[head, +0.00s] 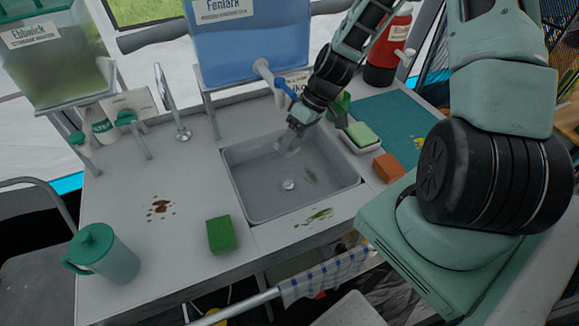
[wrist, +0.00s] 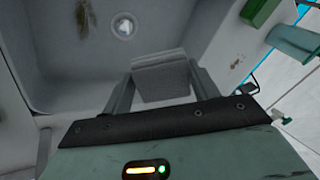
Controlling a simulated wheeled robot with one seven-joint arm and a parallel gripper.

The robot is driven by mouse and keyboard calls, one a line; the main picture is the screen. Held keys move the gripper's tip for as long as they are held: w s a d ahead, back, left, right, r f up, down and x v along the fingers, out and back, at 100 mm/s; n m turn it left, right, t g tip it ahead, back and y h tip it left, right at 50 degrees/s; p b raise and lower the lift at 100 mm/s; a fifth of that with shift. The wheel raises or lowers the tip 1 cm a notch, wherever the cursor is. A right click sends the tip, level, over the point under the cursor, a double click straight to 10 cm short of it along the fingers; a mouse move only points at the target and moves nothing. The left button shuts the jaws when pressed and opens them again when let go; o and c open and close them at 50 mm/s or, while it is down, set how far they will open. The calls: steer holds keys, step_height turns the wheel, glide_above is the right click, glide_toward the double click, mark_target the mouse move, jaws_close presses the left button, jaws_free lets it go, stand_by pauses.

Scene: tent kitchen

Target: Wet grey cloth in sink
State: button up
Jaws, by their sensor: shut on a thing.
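My gripper (head: 294,134) reaches over the back of the sink from the right. In the wrist view the cloth (wrist: 160,78) sits between the two fingers of my gripper (wrist: 160,88). The grey sink basin (head: 252,192) lies under it, with a round drain (head: 288,185) and a brownish smear (head: 309,175) on its floor. I cannot tell whether the cloth touches the basin or is wet. A blue water container (head: 238,50) with a blue-handled spigot (head: 284,88) stands behind the sink.
A green sponge (head: 221,235) lies left of the sink near brown stains (head: 160,207). A teal jug (head: 103,252) stands at front left. A metal tap (head: 170,100) stands behind left. A soap dish (head: 361,138) and orange block (head: 388,168) lie right of the sink.

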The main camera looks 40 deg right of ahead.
stand_by(0.6)
step_height(320, 180, up, 4)
steer(key=p, duration=0.3)
steer(key=shift+p, duration=0.35)
steer(key=shift+w+r, duration=0.1)
steer(key=shift+a, duration=0.1)
step_height(320, 180, down, 4)
steer(key=b, duration=0.4)
steer(key=shift+a, duration=0.1)
step_height(320, 180, down, 6)
steer(key=a+m+t, duration=0.1)
steer(key=m, duration=0.2)
steer(key=shift+w+m+t+h+p, duration=0.3)
steer(key=shift+w+m+t+p, duration=0.05)
steer(key=shift+m+t+p, duration=0.05)
